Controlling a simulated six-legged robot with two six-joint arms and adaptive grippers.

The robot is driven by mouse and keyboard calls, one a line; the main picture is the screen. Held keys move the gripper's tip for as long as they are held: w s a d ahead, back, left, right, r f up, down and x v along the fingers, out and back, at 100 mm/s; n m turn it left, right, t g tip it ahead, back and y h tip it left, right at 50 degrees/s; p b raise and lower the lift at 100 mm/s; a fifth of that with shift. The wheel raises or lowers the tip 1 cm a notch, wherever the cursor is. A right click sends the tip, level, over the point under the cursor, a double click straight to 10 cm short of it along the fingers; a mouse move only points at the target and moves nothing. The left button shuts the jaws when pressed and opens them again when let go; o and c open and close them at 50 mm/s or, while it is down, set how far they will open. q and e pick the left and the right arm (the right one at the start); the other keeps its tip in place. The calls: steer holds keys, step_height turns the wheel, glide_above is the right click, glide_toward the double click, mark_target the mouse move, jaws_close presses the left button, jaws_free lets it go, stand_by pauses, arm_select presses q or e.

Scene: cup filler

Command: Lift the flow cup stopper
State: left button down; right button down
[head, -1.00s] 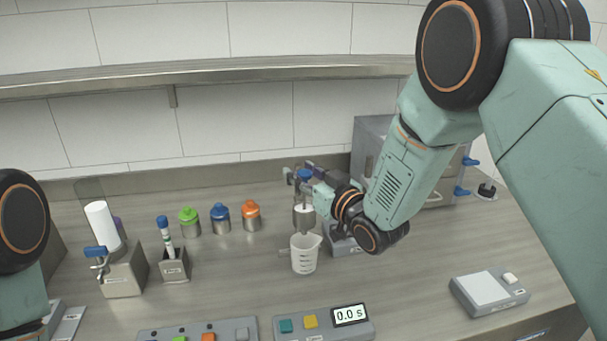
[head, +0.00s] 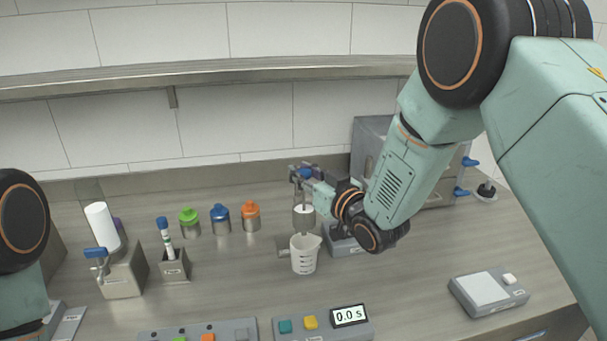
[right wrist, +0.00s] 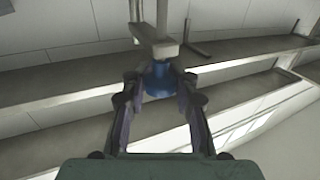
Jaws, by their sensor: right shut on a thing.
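My right gripper (head: 302,172) is at the top of the flow cup stand in the head view. It is shut on the blue knob of the stopper (head: 306,173), which also shows between the fingers in the right wrist view (right wrist: 159,80). The white flow cup (head: 304,217) is below the gripper, and a thin rod runs down from the knob toward it. The stopper's lower end is hidden. My left gripper is out of view.
Green (head: 189,221), blue (head: 221,218) and orange (head: 250,216) capped pots stand to the left. A timer (head: 322,322) reading 0.0 s is at the front, beside a button panel (head: 200,332). A scale (head: 488,291) is at the right, with clear bench before it.

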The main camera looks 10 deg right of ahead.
step_height(320, 180, up, 2)
steer(key=shift+r+p, duration=0.15)
steer(key=shift+p, duration=0.4)
steer(key=c, duration=1.5)
jaws_free()
steer(key=o, duration=0.4)
steer(key=shift+s+d, duration=0.1)
steer(key=shift+s, duration=0.1)
steer(key=shift+o, duration=0.2)
steer(key=v, duration=1.1)
steer(key=shift+s, duration=0.4)
steer(key=shift+d, duration=0.15)
